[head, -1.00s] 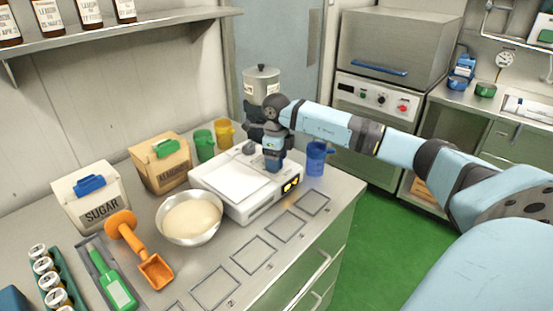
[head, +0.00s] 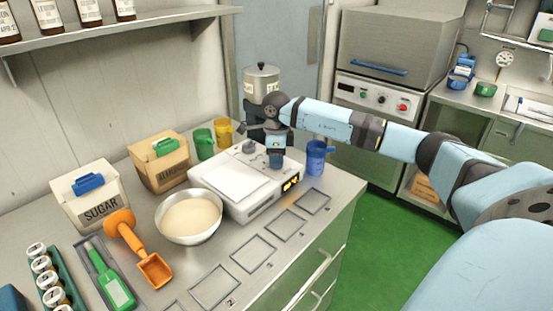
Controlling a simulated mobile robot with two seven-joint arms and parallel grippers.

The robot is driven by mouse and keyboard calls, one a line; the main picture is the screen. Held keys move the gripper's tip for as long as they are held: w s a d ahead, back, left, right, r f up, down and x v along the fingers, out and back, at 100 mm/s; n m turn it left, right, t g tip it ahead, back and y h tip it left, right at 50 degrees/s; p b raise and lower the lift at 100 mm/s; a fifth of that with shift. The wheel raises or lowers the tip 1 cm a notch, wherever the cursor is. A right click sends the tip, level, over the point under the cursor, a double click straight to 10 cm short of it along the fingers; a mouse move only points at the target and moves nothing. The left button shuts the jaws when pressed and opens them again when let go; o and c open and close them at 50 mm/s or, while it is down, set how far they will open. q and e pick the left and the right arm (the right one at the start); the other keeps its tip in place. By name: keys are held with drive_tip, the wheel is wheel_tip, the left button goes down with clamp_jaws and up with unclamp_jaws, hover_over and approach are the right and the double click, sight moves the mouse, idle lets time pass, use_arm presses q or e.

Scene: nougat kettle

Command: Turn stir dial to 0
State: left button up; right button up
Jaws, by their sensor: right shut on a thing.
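A white machine (head: 235,203) with a flat pale top plate stands on the counter, with a small lit yellow display (head: 291,184) on its front right side; I cannot read its figures. A dark knob (head: 249,147) stands at its back edge. My right gripper (head: 276,158) points down over the machine's back right corner. It is shut on a dark blue dial there, mostly hidden by the fingers. I cannot read the dial's setting or confirm its label. My left gripper is not in view.
A blue mug (head: 316,158) stands close to the right of my right gripper. A metal kettle (head: 262,84) is behind it. A bowl of pale mix (head: 190,217) sits at the machine's left front. Marked squares (head: 253,254) on the counter front are empty.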

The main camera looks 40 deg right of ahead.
drive_tip(key=n, duration=0.5)
drive_tip(key=shift+n+b, duration=0.3)
drive_tip(key=shift+b, duration=0.1)
idle(0.3)
drive_tip(key=o, duration=0.9)
wheel_tip(320, 180, up, 14)
idle(0.4)
